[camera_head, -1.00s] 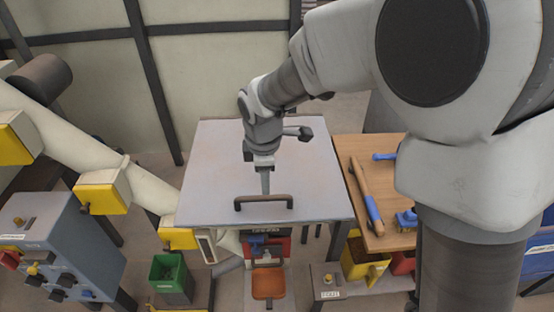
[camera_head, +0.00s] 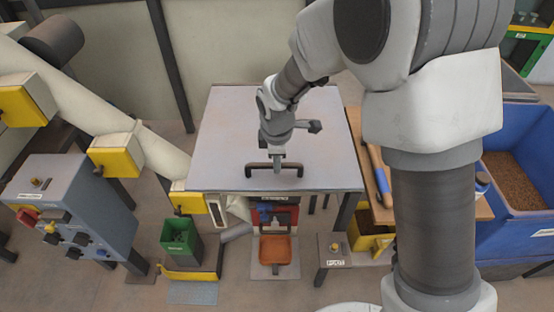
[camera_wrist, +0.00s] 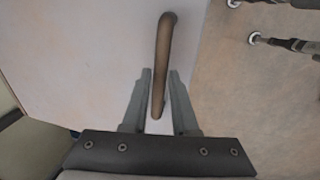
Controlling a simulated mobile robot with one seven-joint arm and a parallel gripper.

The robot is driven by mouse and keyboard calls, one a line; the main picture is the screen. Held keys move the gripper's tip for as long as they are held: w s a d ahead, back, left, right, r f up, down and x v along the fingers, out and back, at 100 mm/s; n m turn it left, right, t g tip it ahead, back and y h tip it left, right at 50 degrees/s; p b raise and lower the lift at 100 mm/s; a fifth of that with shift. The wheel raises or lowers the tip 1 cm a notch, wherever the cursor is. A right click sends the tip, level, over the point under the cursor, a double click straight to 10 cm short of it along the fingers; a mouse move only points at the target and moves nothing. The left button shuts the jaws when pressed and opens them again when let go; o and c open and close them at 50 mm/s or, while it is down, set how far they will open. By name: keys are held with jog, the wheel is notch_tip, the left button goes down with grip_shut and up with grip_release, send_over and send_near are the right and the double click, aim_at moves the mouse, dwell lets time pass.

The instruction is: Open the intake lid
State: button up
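The intake lid is the large flat grey panel (camera_head: 225,125) in the middle of the head view; it lies flat and looks shut. A dark bar handle (camera_head: 292,166) stands near its front edge. My gripper (camera_head: 278,168) reaches down to the middle of this handle from behind. In the wrist view the brown handle (camera_wrist: 165,50) passes between the two grey fingers of my gripper (camera_wrist: 160,72). The fingers are apart, with a gap visible beside the bar.
A grey control box (camera_head: 65,210) and yellow-boxed pipe (camera_head: 118,155) stand at left. A green bin (camera_head: 181,238) and orange seat-like pad (camera_head: 275,250) are in front below. A wooden bench (camera_head: 380,213) and blue grain hopper (camera_head: 500,228) are at right.

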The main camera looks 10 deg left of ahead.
grip_shut()
jog(key=shift+r, duration=0.1)
dwell(1.0)
